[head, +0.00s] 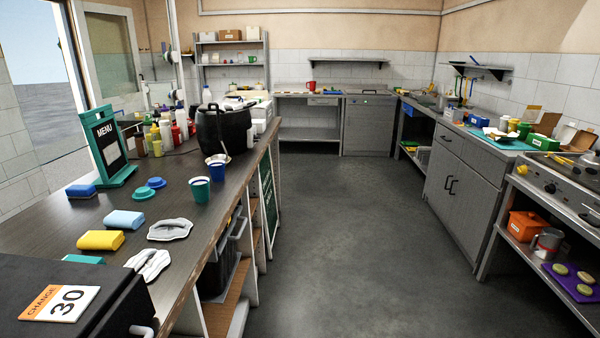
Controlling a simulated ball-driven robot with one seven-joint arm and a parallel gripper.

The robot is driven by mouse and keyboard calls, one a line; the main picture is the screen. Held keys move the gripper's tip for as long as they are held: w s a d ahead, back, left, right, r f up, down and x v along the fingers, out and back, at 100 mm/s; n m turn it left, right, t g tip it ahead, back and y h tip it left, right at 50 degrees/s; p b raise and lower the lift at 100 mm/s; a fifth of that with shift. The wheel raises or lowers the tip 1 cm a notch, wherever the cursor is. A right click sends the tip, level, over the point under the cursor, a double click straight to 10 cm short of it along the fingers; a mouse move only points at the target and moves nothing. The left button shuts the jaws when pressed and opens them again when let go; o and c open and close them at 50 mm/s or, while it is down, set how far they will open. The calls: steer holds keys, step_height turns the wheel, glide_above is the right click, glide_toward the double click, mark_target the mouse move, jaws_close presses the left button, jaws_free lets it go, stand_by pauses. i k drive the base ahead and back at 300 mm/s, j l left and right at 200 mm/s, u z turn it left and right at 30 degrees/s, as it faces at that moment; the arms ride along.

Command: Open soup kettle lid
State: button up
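The soup kettle (222,130) is a round black pot on the dark counter at the left, near the counter's aisle-side edge. Its black lid (222,107) sits on top and looks closed. My gripper is not in view, and no part of my arm shows near the kettle.
The dark counter (60,222) holds a menu stand (108,145), blue and teal cups (200,189), sponges (100,240), cloths and several bottles. The grey floor aisle (350,230) is clear.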

mark_target(238, 105)
steer(key=i+j, duration=0.1)
steer(key=i, duration=0.85)
steer(key=i+z, duration=0.1)
steer(key=i, duration=0.8)
steer(key=i+j+z, duration=0.15)
steer(key=i, duration=0.35)
steer(key=i+j+z, duration=0.15)
steer(key=i+j, duration=0.25)
steer(key=i, duration=0.05)
